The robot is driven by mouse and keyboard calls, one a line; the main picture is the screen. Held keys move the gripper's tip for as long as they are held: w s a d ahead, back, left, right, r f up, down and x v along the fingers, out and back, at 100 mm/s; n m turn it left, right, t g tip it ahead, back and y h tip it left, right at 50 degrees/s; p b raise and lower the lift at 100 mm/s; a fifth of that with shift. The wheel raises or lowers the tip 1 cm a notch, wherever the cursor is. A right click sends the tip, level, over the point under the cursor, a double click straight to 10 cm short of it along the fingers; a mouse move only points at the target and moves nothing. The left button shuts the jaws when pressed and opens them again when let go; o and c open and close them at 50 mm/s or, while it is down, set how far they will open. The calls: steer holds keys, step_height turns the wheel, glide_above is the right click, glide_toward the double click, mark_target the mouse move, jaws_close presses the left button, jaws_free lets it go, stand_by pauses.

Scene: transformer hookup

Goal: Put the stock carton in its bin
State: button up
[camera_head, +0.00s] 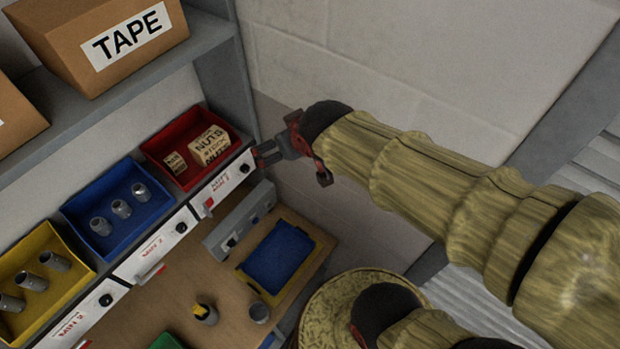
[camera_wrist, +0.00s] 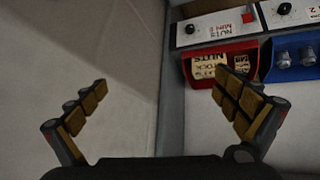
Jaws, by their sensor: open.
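A cardboard stock carton (camera_head: 210,145), printed with NUTS and STOCK, sits in the red bin (camera_head: 160,146) on the shelf; a smaller printed cardboard piece (camera_head: 175,163) is beside it. My gripper (camera_head: 268,153) is just right of the red bin's front, apart from the carton. The wrist view shows my gripper (camera_wrist: 168,90) with its fingers wide apart and nothing between them. There, the carton (camera_wrist: 208,69) and the red bin (camera_wrist: 190,74) lie to the upper right, partly behind the right finger.
A blue bin (camera_head: 146,229) and a yellow bin (camera_head: 75,270) hold grey cylinders. A label strip (camera_head: 158,244) runs below the bins. A TAPE box (camera_head: 100,40) is on the upper shelf. A blue tray (camera_head: 276,256) is on the wooden bench below. A grey post (camera_head: 228,70) stands beside the red bin.

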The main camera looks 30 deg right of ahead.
steer(key=s+a+r+g, duration=0.2)
steer(key=s, duration=1.1)
steer(key=shift+s+r+m+g+y, duration=0.25)
steer(key=shift+m+g+y, duration=0.05)
steer(key=shift+y, duration=0.1)
steer(key=shift+f, duration=0.1)
step_height(320, 180, down, 27)
steer(key=b, duration=2.6)
steer(key=shift+r+b, duration=0.2)
steer(key=shift+b, duration=0.2)
steer(key=shift+a, duration=0.1)
steer(key=shift+c, duration=1.2)
